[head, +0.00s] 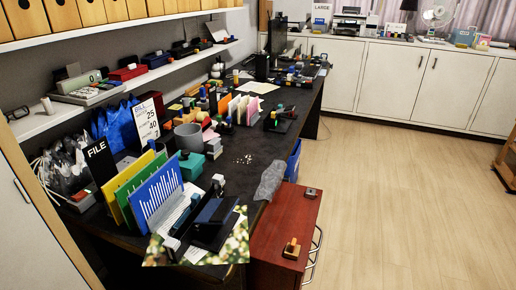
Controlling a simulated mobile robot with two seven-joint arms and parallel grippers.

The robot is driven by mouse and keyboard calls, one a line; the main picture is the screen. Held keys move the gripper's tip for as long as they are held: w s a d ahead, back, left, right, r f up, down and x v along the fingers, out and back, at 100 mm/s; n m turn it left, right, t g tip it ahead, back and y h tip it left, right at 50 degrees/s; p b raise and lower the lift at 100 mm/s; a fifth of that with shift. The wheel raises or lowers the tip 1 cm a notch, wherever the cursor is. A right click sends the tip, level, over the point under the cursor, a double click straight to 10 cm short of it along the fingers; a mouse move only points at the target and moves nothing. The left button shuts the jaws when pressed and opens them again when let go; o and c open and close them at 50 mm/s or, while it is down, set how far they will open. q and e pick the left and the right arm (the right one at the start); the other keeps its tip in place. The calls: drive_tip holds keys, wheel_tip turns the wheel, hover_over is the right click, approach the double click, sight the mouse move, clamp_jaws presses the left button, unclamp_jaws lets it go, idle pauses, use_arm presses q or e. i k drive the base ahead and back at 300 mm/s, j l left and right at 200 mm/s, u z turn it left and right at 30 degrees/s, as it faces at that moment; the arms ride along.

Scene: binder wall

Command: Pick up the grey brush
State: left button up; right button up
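I cannot pick out a grey brush with certainty in the head view. A long black desk (262,142) runs from the lower left to the back and is crowded with small items. A crumpled grey cloth-like thing (271,180) lies at its right edge. A red-brown cabinet (285,218) stands beside the desk. On its top are a small dark grey-brown item (311,192) and a tan block with a dark knob (291,248); both are too small to identify surely. Neither of my grippers is in view.
Upright coloured folders (158,190) and a grey cylindrical container (188,138) crowd the desk's left side. White crumbs (244,159) lie on a bare patch. A shelf (130,88) hangs above. The wooden floor (410,190) to the right is clear, with white cabinets (390,80) behind.

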sight(215, 149)
drive_tip(key=z, duration=1.55)
drive_tip(key=i+l+z, duration=0.4)
drive_tip(key=i+z, duration=0.2)
drive_tip(key=i, duration=0.2)
drive_tip(key=i+u, duration=0.45)
drive_tip(key=i+l+u, duration=0.2)
drive_tip(key=i+u, duration=0.3)
drive_tip(key=i, duration=0.15)
drive_tip(key=i+u, duration=0.25)
drive_tip(key=i, duration=0.45)
drive_tip(key=i+l+u, duration=0.1)
drive_tip(key=i+u, duration=0.15)
drive_tip(key=i, duration=0.4)
drive_tip(key=i+j+u, duration=0.1)
drive_tip(key=i+u, duration=0.55)
drive_tip(key=i+l+u, duration=0.15)
drive_tip(key=i+u, duration=0.65)
drive_tip(key=i, duration=0.15)
drive_tip(key=i+l+u, duration=0.15)
drive_tip(key=i+u, duration=0.25)
drive_tip(key=i, duration=0.2)
drive_tip(key=i+u, duration=0.1)
drive_tip(key=u, duration=3)
drive_tip(key=i+j, duration=0.05)
